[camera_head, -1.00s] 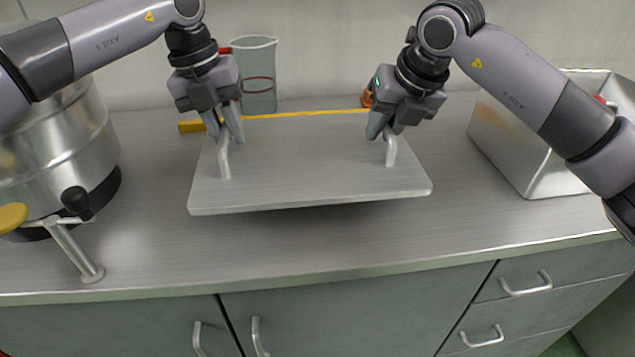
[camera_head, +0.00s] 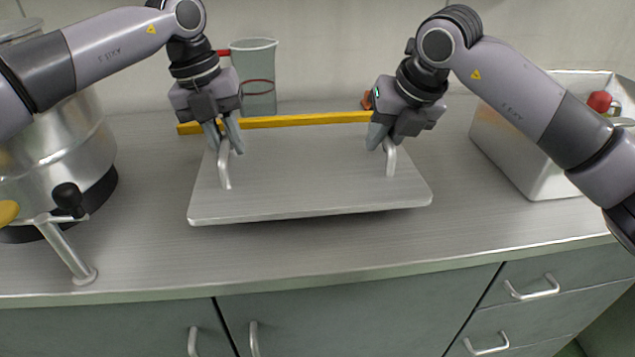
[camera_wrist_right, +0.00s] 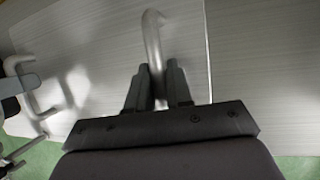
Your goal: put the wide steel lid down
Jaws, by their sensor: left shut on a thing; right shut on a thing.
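The wide steel lid (camera_head: 308,180) is a flat brushed rectangular plate with two upright bar handles, in the middle of the head view. My left gripper (camera_head: 222,146) is shut on its left handle (camera_head: 224,172). My right gripper (camera_head: 382,142) is shut on its right handle (camera_head: 391,162). In the right wrist view my right gripper (camera_wrist_right: 159,88) has its fingers around the handle (camera_wrist_right: 154,42). The lid is close above the counter, with a thin shadow under its front edge. I cannot tell whether any edge touches the counter.
A steel counter (camera_head: 330,245) is clear in front of the lid. A yellow bar (camera_head: 300,120) lies behind it, with a clear jug (camera_head: 256,80) at the back. A steel vat (camera_head: 55,150) with a tap stands left, an open steel bin (camera_head: 520,150) right.

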